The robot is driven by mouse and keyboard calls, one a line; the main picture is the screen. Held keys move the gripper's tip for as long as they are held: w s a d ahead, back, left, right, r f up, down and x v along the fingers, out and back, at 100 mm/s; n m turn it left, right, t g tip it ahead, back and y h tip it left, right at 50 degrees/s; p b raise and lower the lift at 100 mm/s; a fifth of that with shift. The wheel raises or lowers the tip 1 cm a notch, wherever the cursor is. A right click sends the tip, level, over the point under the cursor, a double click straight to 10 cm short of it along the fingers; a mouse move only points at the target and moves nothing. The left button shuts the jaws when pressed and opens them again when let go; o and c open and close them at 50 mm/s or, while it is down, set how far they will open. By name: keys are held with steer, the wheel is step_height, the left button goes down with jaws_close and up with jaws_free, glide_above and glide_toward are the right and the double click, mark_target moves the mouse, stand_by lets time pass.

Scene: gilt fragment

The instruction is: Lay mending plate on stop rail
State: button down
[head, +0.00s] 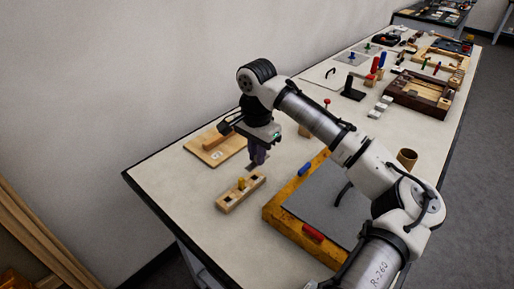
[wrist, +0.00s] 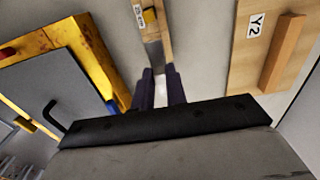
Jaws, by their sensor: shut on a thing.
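My gripper (head: 257,158) is shut on the mending plate, a flat grey metal strip (wrist: 153,54) that sticks out beyond the fingertips in the wrist view. In the head view only a small dark part of the strip shows below the fingers. The gripper is above the table, between a slotted wooden block and a board. The board (head: 203,155) carries a raised wooden bar (head: 222,138), which looks like the stop rail. In the wrist view this bar (wrist: 283,52) lies to the right of my gripper (wrist: 159,88), beside a "Y2" label. The plate is apart from the bar.
The slotted wooden block (head: 229,200) with a yellow peg stands in front of my gripper. A yellow wooden frame (head: 277,211) with a grey panel lies to the right. More fixtures stand farther along the table. Bare tabletop (head: 170,180) shows at the near left.

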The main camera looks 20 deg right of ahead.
steer(key=shift+f+b, duration=0.55)
steer(key=shift+f, duration=1.6)
steer(key=c, duration=1.3)
jaws_free()
steer(key=shift+c, duration=0.2)
steer(key=shift+r, duration=0.1)
step_height(320, 180, up, 14)
steer(key=shift+f+b, duration=0.2)
steer(key=shift+b, duration=0.1)
steer(key=shift+r, duration=0.1)
